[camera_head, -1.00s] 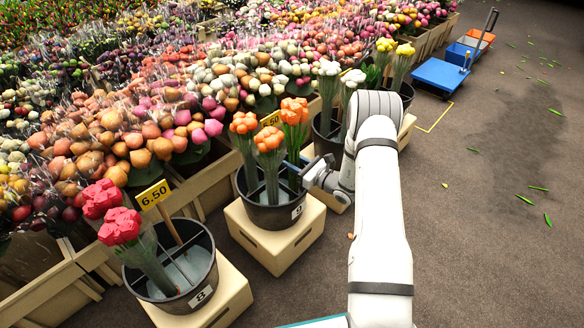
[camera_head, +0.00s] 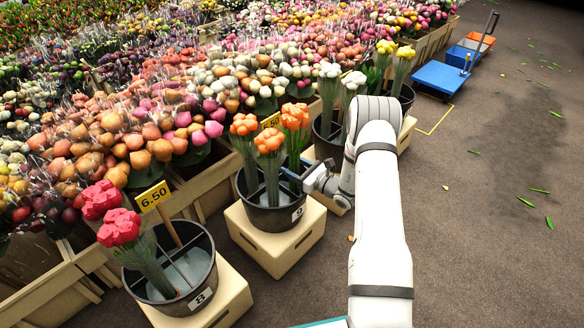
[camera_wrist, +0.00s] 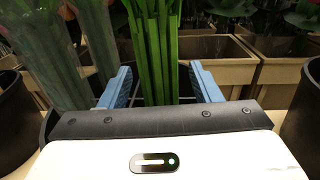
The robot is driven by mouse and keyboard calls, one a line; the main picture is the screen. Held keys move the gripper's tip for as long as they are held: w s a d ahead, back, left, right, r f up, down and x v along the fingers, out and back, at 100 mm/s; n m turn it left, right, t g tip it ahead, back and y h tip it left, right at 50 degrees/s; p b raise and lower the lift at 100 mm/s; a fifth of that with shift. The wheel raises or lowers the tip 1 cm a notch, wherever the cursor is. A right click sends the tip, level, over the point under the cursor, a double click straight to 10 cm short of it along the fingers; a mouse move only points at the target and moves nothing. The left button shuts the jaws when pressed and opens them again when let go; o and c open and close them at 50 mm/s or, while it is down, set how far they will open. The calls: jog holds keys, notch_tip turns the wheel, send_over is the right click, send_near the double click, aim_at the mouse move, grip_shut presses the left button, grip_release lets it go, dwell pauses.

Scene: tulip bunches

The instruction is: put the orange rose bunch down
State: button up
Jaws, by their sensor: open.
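Several orange rose bunches stand in the black bucket marked 9 (camera_head: 268,217). The rightmost orange rose bunch (camera_head: 295,117) stands upright in it, at the side by my gripper (camera_head: 297,176). In the wrist view my gripper (camera_wrist: 158,88) is open, with one blue finger on each side of the green stems (camera_wrist: 153,50). A gap shows between the stems and each finger. The flower heads are out of the wrist view, and the stem ends are hidden.
The bucket stands on a pale crate (camera_head: 272,249). A black bucket marked 8 (camera_head: 198,303) with red roses (camera_head: 119,227) is at the front left. White and yellow bunches stand in buckets behind my arm.

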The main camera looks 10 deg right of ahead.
jog(key=p+v, duration=0.3)
jog(key=v, duration=0.8)
jog(key=s+a+r+n+g, duration=1.4)
jog(key=r+n, duration=0.1)
jog(key=r, duration=0.3)
jog(key=s+d+r+n+h, duration=0.3)
jog(key=s+r+n+h, duration=0.1)
jog(key=s+n+h, duration=0.2)
jog(key=s+d+r+n+t+h, duration=0.1)
jog(key=s+r+n+h, duration=0.3)
jog(key=s, duration=0.5)
jog(key=d+n+h, duration=0.1)
jog(key=n, duration=0.1)
jog(key=shift+d+n+t+h, duration=0.3)
jog(key=shift+d+n+h, duration=0.1)
jog(key=shift+s+r, duration=0.15)
jog(key=shift+r, duration=0.05)
